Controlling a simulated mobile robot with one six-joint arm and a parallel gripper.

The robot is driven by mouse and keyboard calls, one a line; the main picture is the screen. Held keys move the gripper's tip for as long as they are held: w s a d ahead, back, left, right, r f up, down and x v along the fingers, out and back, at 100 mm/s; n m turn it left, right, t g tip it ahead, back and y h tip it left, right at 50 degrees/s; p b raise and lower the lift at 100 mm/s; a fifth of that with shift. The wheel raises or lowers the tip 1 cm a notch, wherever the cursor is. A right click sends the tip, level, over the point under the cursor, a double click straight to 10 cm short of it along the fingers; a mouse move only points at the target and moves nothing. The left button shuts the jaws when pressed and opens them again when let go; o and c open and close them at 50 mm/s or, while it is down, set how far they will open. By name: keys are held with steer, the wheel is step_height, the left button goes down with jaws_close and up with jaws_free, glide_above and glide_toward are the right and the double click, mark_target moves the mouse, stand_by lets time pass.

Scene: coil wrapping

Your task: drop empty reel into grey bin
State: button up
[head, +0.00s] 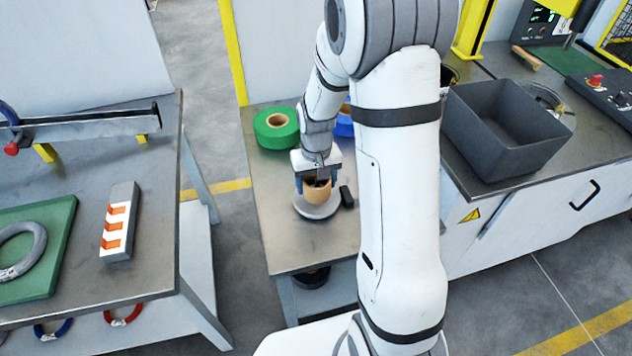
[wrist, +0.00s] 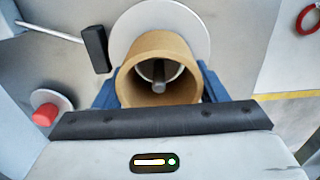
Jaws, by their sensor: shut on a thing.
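The empty reel is a tan cardboard tube (head: 318,190), seen at the near end of the middle table. In the wrist view the reel (wrist: 142,62) is an open hollow core with a metal spindle (wrist: 158,76) inside it. A light round disc (head: 316,210) lies beneath it. My gripper (head: 317,184) is shut on the reel, with blue fingers on both sides of it. The reel appears to be still around the spindle. The grey bin (head: 508,128) stands empty on the counter at the right.
A green roll (head: 276,127) and a partly hidden blue roll (head: 344,122) stand behind my gripper. A small black block (head: 347,196) is beside the disc. My arm hides part of the space between the reel and the bin. The left bench (head: 150,190) stands apart.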

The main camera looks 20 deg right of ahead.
step_height(320, 180, up, 8)
steer(key=p, duration=0.5)
steer(key=shift+r, duration=0.15)
stand_by(1.1)
stand_by(1.5)
